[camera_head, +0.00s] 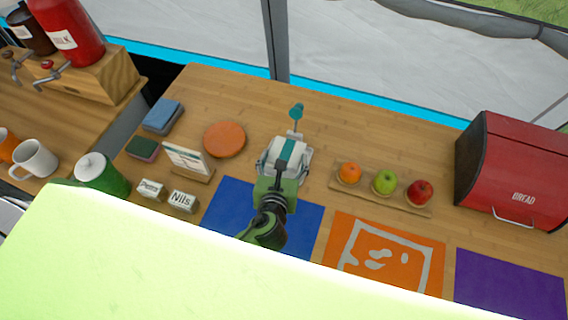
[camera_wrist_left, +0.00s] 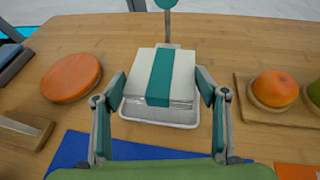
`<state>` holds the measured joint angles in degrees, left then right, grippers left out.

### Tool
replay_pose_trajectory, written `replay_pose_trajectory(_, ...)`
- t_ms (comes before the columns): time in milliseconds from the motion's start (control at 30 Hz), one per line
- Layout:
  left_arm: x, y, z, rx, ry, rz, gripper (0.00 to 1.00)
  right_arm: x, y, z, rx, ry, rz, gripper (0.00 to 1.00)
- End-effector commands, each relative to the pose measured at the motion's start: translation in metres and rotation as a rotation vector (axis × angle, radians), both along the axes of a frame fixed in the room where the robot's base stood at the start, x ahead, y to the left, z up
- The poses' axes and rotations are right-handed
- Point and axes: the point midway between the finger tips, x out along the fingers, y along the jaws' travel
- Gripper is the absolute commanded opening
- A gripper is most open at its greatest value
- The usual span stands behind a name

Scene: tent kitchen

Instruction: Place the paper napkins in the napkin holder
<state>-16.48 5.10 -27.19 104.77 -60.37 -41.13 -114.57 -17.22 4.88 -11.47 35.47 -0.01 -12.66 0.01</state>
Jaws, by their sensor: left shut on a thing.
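The paper napkins (camera_head: 289,144) are a white stack with a teal band, and they also show in the left wrist view (camera_wrist_left: 159,76). My left gripper (camera_wrist_left: 163,92) is shut on the stack, one finger on each side; it is at the middle of the counter in the head view (camera_head: 284,160). The napkin holder is a pale grey tray (camera_wrist_left: 160,117) with a post and a teal disc (camera_head: 296,111) behind the stack. The napkins are over the tray; I cannot tell whether they rest on it. My right gripper is not in view.
An orange round board (camera_head: 224,139) and a card stand (camera_head: 188,160) are left of the holder. A wooden tray (camera_head: 395,201) with fruit is to the right, then a red bread box (camera_head: 512,172). Blue (camera_head: 231,197), orange (camera_head: 344,226) and purple (camera_head: 510,285) mats lie in front.

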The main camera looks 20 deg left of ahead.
Motion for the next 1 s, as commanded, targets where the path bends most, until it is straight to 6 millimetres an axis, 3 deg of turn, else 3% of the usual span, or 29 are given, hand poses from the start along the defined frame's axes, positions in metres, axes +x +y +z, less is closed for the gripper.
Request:
replay_pose_trajectory(233, 0.015, 0.005, -0.02, 0.001, -0.001, 0.0, 0.42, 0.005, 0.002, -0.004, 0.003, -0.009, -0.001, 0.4)
replay_pose_trajectory(400, 0.013, 0.004, -0.045, 0.001, 0.002, 0.0, 0.42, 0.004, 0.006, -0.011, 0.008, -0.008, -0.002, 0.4)
replay_pose_trajectory(833, 0.013, 0.004, -0.051, 0.0, 0.0, -0.002, 0.42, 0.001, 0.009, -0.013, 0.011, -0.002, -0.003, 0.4)
replay_pose_trajectory(867, 0.013, 0.004, -0.05, 0.0, 0.0, -0.002, 0.74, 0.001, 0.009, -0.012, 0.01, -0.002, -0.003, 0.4)
replay_pose_trajectory(900, 0.013, 0.004, -0.05, 0.001, 0.0, -0.001, 0.83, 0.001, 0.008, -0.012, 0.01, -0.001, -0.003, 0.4)
replay_pose_trajectory(1000, 0.013, 0.004, -0.05, 0.0, 0.0, -0.002, 0.83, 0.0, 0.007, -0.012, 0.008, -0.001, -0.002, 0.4)
